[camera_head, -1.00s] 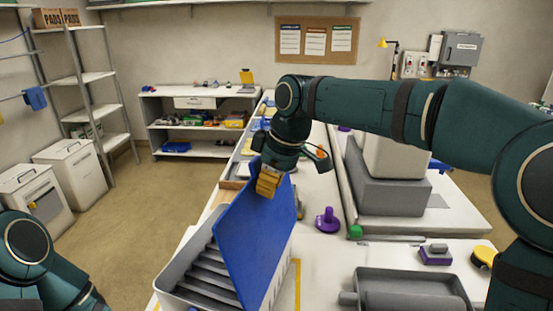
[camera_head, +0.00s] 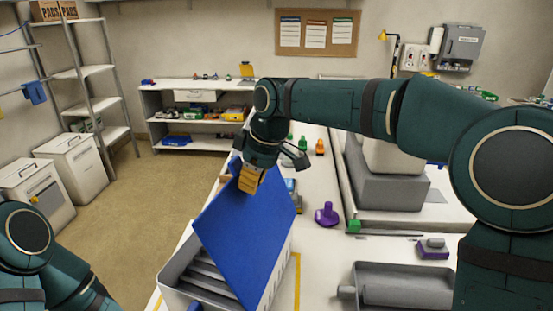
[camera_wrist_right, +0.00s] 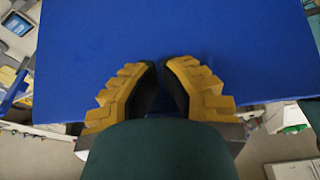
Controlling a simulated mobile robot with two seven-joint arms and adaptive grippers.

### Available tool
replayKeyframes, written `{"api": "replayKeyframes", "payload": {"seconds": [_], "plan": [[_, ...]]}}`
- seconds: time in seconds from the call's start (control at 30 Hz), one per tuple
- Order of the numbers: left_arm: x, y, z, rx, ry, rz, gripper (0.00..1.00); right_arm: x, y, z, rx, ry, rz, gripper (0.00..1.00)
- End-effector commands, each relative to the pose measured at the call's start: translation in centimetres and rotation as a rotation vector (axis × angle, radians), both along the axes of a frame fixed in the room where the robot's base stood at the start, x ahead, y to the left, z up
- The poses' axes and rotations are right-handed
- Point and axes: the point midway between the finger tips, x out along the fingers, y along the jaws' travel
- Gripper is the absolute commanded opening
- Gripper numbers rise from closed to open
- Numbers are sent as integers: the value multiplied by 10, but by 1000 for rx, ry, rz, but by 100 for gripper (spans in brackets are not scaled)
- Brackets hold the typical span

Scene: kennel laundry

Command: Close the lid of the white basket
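The white basket (camera_head: 176,270) stands on the table at the bottom of the head view, with dark grey slats visible inside. Its blue lid (camera_head: 235,232) is partly open, tilted up from the right side and leaning over the basket. My right gripper (camera_head: 251,178) is at the lid's upper edge, yellow fingers against it. In the right wrist view, the fingertips (camera_wrist_right: 161,62) are nearly together in front of the lid's broad blue face (camera_wrist_right: 190,30), with no part of the lid visibly clamped between them. My left gripper is out of view; only part of my left arm shows.
A purple knobbed object (camera_head: 326,214) and a grey tray (camera_head: 400,287) lie right of the basket. A grey block (camera_head: 385,185) stands farther back. Small bottles (camera_head: 303,143) are behind the gripper.

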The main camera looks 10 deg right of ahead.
Motion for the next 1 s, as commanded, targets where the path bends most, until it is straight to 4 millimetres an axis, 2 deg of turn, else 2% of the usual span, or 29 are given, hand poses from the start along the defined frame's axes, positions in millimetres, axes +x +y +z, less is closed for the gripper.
{"api": "replayKeyframes", "payload": {"seconds": [0.53, 1.0], "plan": [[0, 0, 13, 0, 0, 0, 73, 18, 32, -13, 0, 0, 1, 0], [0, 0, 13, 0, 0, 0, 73, 20, 36, -16, 0, 0, 0, 0]]}}
